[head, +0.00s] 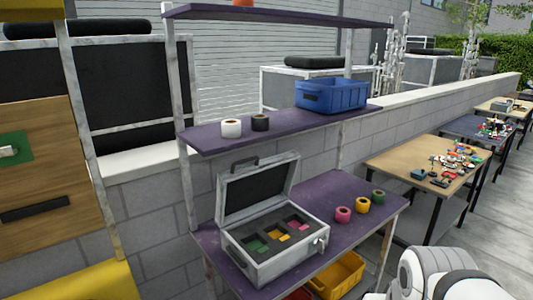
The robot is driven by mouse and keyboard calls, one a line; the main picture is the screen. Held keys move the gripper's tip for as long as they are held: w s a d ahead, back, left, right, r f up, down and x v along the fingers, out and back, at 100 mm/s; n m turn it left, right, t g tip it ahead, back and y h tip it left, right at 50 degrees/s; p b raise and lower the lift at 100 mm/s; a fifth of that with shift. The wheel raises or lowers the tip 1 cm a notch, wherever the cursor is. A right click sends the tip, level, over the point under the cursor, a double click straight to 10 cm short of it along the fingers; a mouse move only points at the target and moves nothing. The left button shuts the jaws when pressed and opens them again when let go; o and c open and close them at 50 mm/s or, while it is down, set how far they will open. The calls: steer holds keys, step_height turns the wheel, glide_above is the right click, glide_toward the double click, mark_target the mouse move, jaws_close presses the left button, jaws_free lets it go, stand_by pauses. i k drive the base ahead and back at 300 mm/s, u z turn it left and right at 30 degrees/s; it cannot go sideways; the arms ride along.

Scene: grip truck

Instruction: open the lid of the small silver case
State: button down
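The small silver case (288,262) sits on the purple middle shelf of the rack in the head view. Its lid (257,188) stands up and leans back, open, with a dark lining and a handle on its top edge. Inside is dark foam with three compartments holding green, orange and pink items. A small metal piece, perhaps a latch, shows at the case's right front corner. A white rounded part of my arm shows at the bottom right, apart from the case. My gripper is not in view.
Pink, yellow and green tape rolls (362,205) stand right of the case. The upper shelf (205,137) above holds white and black rolls and a blue crate (331,95). A yellow bin (337,275) sits below. Tables with small items (405,160) stand to the right.

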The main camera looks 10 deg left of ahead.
mark_target(245, 191)
steer(key=u, duration=0.3)
steer(key=i, duration=0.9)
steer(key=u, duration=0.6)
